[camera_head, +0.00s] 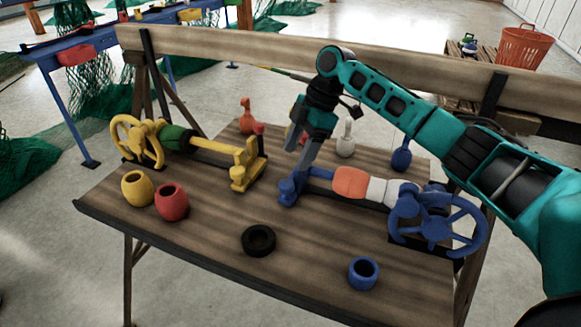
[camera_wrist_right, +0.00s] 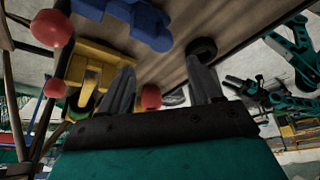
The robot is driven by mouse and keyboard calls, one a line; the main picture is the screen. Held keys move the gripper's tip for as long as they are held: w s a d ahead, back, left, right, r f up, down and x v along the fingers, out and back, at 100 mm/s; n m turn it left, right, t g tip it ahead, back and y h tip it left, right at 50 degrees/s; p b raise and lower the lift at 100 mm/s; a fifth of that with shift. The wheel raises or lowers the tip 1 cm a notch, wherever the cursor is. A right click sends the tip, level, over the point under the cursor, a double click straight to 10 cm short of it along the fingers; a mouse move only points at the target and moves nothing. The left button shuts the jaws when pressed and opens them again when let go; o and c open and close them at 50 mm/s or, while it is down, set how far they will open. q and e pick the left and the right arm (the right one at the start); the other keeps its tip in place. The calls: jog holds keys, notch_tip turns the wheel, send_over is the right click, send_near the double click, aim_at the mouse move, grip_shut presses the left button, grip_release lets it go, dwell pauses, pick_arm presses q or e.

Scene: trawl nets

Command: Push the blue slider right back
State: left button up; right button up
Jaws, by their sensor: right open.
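The blue slider (camera_head: 291,187) stands at the left end of a blue rail on the wooden table. The rail carries an orange and a white sleeve and ends at a blue handwheel (camera_head: 437,222) on the right. My right gripper (camera_head: 304,164) points down at the slider's upper part; I cannot tell whether it touches. In the wrist view a blue part, apparently the slider (camera_wrist_right: 130,20), lies beyond the fingertips. The gripper (camera_wrist_right: 163,72) has its fingers apart with nothing held between them.
A yellow slider (camera_head: 246,166) with a yellow handwheel (camera_head: 137,142) stands to the left. Yellow (camera_head: 138,189), red (camera_head: 172,202) and blue (camera_head: 363,273) pots and a black ring (camera_head: 258,240) lie in front. A white pin (camera_head: 345,140) and a blue pin (camera_head: 401,156) stand behind the rail.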

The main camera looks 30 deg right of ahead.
jog(key=v, duration=0.5)
jog(key=shift+r, duration=0.1)
dwell(0.4)
